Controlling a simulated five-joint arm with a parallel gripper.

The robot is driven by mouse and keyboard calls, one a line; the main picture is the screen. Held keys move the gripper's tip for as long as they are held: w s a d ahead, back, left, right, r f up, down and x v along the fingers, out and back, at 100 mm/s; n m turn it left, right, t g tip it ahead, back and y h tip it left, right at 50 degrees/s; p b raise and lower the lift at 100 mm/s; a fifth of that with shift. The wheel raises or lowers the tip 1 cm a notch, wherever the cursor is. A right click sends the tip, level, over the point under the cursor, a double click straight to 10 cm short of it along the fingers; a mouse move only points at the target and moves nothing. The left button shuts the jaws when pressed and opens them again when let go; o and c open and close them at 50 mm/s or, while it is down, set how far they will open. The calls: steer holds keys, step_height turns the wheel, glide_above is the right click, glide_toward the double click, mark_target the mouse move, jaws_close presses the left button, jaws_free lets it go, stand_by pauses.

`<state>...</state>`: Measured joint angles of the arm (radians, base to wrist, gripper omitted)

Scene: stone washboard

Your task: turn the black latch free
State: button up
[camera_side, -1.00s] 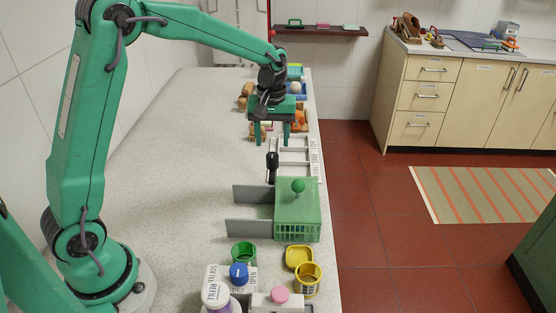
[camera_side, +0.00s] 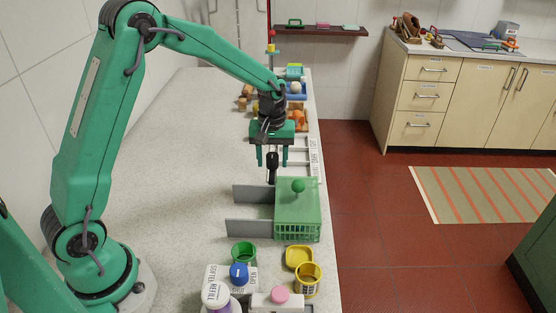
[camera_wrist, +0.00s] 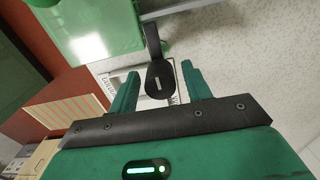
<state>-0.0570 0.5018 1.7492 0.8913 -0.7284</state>
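The black latch (camera_side: 272,166) stands upright on the counter beside the far end of the green basket-like box (camera_side: 298,222). In the wrist view the latch (camera_wrist: 161,76) shows as a dark handle with a rounded end, lying between my two green fingers. My gripper (camera_side: 271,160) is open above the latch, one finger on each side. In the wrist view both fingertips of my gripper (camera_wrist: 160,85) are spread with gaps to the latch. A white frame lies under the latch; its base is partly hidden.
Two grey plates (camera_side: 250,227) stand left of the green box. A green cup (camera_side: 243,253), a yellow dish (camera_side: 299,257) and a yellow cup (camera_side: 307,280) stand nearer the camera. Several small objects lie beyond my gripper. The left counter is clear.

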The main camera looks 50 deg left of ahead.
steer(key=c, duration=0.8)
steer(key=shift+m, duration=0.4)
steer(key=m, duration=1.2)
steer(key=shift+r, duration=0.1)
steer(key=m, duration=0.5)
